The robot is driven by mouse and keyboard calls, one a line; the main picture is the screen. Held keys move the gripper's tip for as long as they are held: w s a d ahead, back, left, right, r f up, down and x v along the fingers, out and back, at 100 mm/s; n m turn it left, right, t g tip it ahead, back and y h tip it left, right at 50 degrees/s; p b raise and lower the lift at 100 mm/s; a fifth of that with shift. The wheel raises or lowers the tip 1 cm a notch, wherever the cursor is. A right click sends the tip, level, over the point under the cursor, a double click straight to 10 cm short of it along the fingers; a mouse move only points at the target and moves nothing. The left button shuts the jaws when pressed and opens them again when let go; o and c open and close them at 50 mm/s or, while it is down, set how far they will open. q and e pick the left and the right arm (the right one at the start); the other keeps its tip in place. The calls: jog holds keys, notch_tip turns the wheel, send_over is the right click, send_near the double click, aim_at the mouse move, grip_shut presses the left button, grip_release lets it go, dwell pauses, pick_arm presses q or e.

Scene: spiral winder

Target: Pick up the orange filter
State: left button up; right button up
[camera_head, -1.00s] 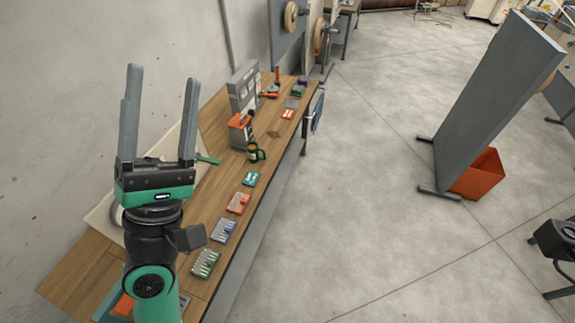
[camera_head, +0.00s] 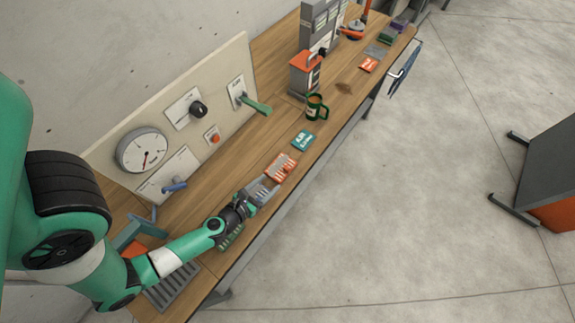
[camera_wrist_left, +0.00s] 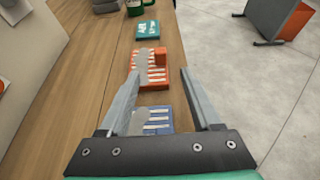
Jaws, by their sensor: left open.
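An orange filter (camera_head: 281,166), a flat ribbed block with pale strips, lies on the wooden bench near its front edge. In the left wrist view the orange filter (camera_wrist_left: 152,79) shows ahead, with the left finger overlapping part of it. My right gripper is in neither view.
A teal block (camera_head: 302,141) and a green mug (camera_head: 317,108) stand beyond the filter. A green ribbed block (camera_head: 230,237) lies under my left wrist. A panel with a gauge (camera_head: 143,150) and a green lever (camera_head: 254,105) rises behind. Open floor lies to the right.

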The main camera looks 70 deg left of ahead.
aim_at(286, 168)
pick_arm(q)
jog(key=shift+w+a+r, duration=0.1)
jog(key=shift+w+a, duration=0.05)
jog(key=shift+a, duration=0.05)
jog(key=shift+w+a, duration=0.25)
jog(key=x, duration=0.6)
jog(key=shift+d, duration=0.1)
jog(key=b+x, duration=0.1)
jog(key=x, duration=0.4)
jog(key=shift+w+b, duration=0.15)
jog(key=shift+b, duration=0.2)
jog(key=shift+d, duration=0.1)
jog(key=shift+c, duration=0.2)
grip_shut()
